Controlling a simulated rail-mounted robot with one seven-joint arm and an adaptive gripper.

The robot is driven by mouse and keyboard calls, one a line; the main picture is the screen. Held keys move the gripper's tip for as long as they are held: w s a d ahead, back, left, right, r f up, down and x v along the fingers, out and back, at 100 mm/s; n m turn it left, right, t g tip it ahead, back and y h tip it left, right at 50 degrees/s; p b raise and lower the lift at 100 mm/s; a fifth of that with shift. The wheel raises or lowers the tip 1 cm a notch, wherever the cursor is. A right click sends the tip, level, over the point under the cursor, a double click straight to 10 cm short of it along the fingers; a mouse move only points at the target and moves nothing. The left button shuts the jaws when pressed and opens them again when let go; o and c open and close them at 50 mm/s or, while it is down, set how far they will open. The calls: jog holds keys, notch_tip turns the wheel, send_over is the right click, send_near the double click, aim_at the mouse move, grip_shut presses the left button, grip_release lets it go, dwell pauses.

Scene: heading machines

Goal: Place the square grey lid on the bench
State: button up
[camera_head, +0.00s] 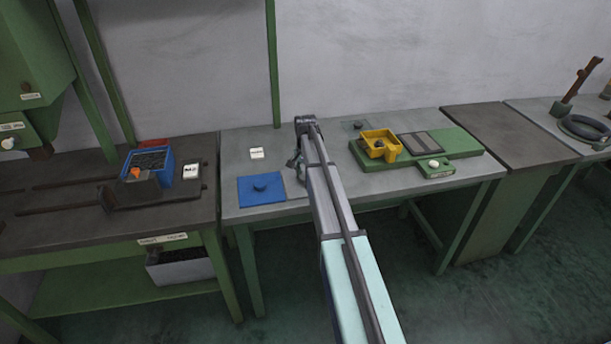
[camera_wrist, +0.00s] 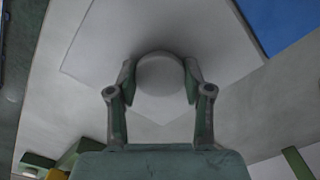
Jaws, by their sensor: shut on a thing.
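The square grey lid (camera_wrist: 210,30) fills the top of the wrist view, pale, with a round knob (camera_wrist: 160,73) in its middle. My gripper (camera_wrist: 159,78) is shut on that knob, one finger on each side. In the head view, my gripper (camera_head: 297,163) is over the bench (camera_head: 232,165), just right of a blue square lid (camera_head: 260,189). There the held lid is hidden by my arm or blends with the grey bench top. I cannot tell whether it touches the bench.
A yellow bin (camera_head: 381,146) stands on a green plate (camera_head: 460,144) right of my arm. A flat piece with a dark knob (camera_head: 358,125) lies behind it. The left table holds a blue bin (camera_head: 163,160).

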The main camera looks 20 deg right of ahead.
jog(key=shift+f, duration=0.2)
jog(key=o, duration=1.2)
jog(key=shift+o, duration=0.2)
jog(key=shift+r, duration=0.15)
notch_tip(320, 180, up, 12)
jog(key=b, duration=0.3)
jog(key=shift+b, duration=0.4)
jog(key=shift+r, duration=0.1)
